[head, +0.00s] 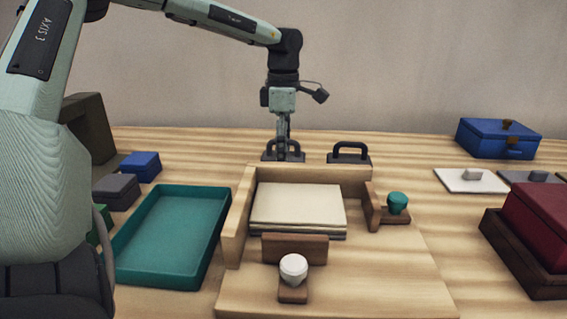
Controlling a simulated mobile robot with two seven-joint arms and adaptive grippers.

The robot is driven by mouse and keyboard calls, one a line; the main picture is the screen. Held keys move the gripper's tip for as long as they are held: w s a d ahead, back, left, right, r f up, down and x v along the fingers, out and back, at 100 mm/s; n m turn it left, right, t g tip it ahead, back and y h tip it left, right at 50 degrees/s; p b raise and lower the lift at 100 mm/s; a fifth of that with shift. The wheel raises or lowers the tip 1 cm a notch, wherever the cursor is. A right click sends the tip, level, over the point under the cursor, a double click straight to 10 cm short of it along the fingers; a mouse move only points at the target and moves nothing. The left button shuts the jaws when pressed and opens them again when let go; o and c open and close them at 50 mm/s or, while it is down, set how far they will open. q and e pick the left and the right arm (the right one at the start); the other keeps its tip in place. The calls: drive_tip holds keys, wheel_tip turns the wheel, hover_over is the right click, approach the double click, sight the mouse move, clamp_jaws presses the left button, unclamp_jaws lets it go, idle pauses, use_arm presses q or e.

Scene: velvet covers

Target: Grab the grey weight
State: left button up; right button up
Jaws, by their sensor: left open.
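Two dark grey weights with arched handles stand behind the wooden press board. The left weight (270,156) is directly under my left gripper, and the right weight (349,154) stands a little to its right. My left gripper (283,140) points straight down, with its fingers at the left weight's handle. It is open. The fingers partly hide that handle, and I cannot tell whether they touch it. My right gripper is not in view.
A wooden frame (238,215) holds a stack of cream sheets (298,206), with white (293,268) and teal (397,202) knobs beside it. A teal tray (172,235) and small boxes lie left. A blue box (497,138) and a red box (540,215) stand right.

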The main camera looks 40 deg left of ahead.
use_arm(q)
drive_tip(key=shift+f, duration=0.3)
drive_tip(key=shift+c, duration=0.6)
clamp_jaws()
drive_tip(key=shift+w+r, duration=0.15)
